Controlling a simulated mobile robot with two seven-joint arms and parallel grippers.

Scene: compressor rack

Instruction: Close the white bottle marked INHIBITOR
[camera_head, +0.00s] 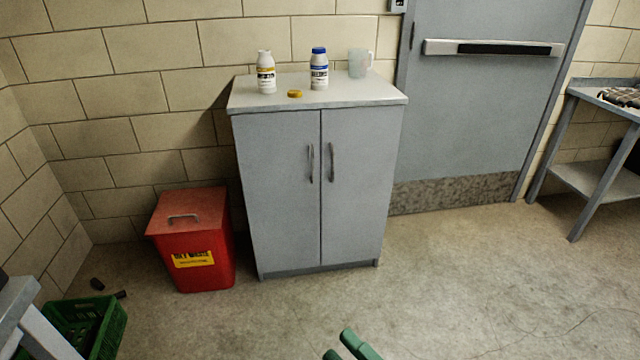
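Two white bottles stand upright on top of the grey cabinet (250,99). The print is too small for me to tell surely which reads INHIBITOR. A yellow cap (295,94) lies on the cabinet top between them, near the front. My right gripper (340,343) shows only its green fingertips at the bottom edge, apart and empty, far from the cabinet. My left gripper is out of view.
A translucent mug (358,63) stands at the cabinet top's right. A red waste bin (191,240) stands left of the cabinet, a green crate (112,330) at lower left. A grey door (490,100) and a metal table (590,93) are right. The floor before the cabinet is clear.

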